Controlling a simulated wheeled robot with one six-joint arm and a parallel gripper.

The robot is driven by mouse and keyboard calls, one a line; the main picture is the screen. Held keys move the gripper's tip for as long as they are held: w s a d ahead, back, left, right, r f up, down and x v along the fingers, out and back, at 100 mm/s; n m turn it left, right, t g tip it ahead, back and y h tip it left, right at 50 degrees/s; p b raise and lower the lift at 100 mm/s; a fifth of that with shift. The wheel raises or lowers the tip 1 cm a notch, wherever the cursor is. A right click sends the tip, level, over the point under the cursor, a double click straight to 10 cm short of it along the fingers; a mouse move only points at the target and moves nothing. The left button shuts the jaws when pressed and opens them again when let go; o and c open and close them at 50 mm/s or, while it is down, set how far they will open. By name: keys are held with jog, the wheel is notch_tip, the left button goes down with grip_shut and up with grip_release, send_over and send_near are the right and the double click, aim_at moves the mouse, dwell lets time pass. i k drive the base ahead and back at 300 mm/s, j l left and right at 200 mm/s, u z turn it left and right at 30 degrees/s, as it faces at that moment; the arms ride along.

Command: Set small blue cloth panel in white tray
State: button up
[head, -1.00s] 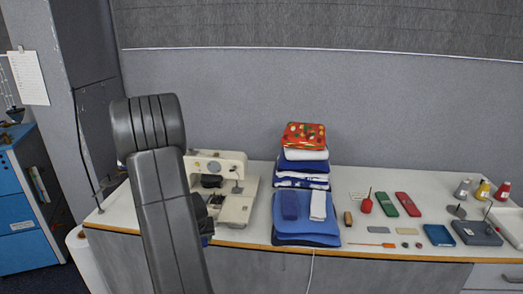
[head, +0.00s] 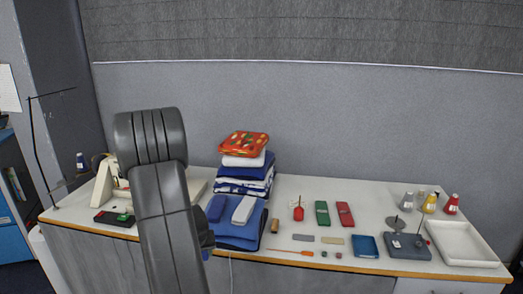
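The white tray (head: 462,242) stands at the right end of the table and looks empty. A small flat blue panel (head: 366,246) lies near the front edge, left of the grey pincushion base. A small folded dark blue cloth (head: 216,207) lies on larger blue folded cloths, beside a white one. I cannot tell for sure which of the two is the task's panel. My gripper (head: 207,240) is mostly hidden behind my grey arm, left of the cloths. Only a dark edge with some blue shows, so its fingers and anything in them cannot be made out.
A cloth stack (head: 244,165) rises left of centre. A sewing machine (head: 105,188) is partly hidden by my arm. Red and green cases (head: 322,213), a grey base with an upright pin (head: 408,247) and thread spools (head: 430,203) stand between stack and tray.

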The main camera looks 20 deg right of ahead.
aim_at(459, 245)
jog(key=k+l, duration=0.15)
jog(key=l, duration=0.25)
jog(key=k+l, duration=0.1)
jog(key=l, duration=0.25)
jog(key=k+l, duration=0.15)
jog(key=l, duration=0.2)
jog(key=k+l+u, duration=0.1)
jog(key=l, duration=0.3)
jog(key=k+l, duration=0.15)
jog(key=l, duration=0.2)
jog(key=k+l, duration=0.1)
jog(key=l, duration=0.35)
jog(key=k+l, duration=0.1)
jog(key=l, duration=0.35)
jog(key=k+l, duration=0.1)
jog(key=l, duration=0.35)
jog(key=k+l+u, duration=0.1)
jog(key=l, duration=0.35)
jog(key=i+l, duration=0.6)
